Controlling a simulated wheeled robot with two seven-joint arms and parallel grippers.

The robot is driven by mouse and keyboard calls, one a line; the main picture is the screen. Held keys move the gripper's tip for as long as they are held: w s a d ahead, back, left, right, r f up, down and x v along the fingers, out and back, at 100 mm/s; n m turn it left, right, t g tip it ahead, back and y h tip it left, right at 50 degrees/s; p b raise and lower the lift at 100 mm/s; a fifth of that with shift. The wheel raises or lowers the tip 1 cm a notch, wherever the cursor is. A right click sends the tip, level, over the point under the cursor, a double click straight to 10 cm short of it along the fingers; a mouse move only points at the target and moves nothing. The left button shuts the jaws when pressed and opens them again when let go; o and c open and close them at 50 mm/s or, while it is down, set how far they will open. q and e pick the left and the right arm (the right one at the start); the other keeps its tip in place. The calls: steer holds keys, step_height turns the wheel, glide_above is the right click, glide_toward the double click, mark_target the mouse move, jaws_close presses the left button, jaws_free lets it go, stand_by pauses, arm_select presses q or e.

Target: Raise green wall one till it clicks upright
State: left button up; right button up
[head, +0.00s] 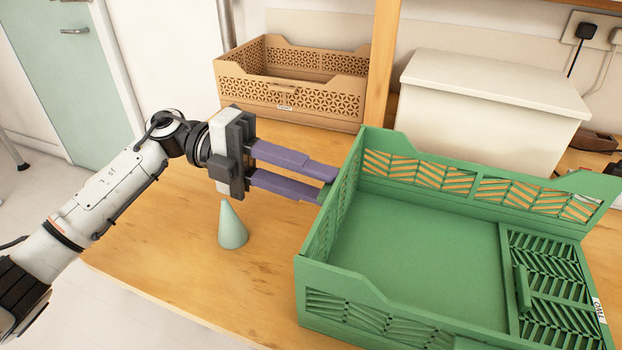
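The green crate (420,245) stands on the wooden table at the right. Its left wall (343,208), back wall (480,188) and front wall (375,312) stand up. Its right wall (560,285) lies folded inward on the crate floor, with a small raised tab. I cannot tell which wall is number one. My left gripper (328,184) is at the outer side of the left wall, near its top. Its purple fingers are apart, with a bit of green between their tips. Whether they touch the wall is unclear. My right gripper is not in view.
A pale green cone (232,226) stands on the table below my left gripper. A tan crate (290,85) stands at the back left, behind the gripper. A white box (490,110) stands behind the green crate, beside a wooden post (381,70). The table's front left is clear.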

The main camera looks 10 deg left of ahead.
arm_select(q)
steer(key=v, duration=1)
steer(key=shift+s+a, duration=0.1)
steer(key=shift+a, duration=0.05)
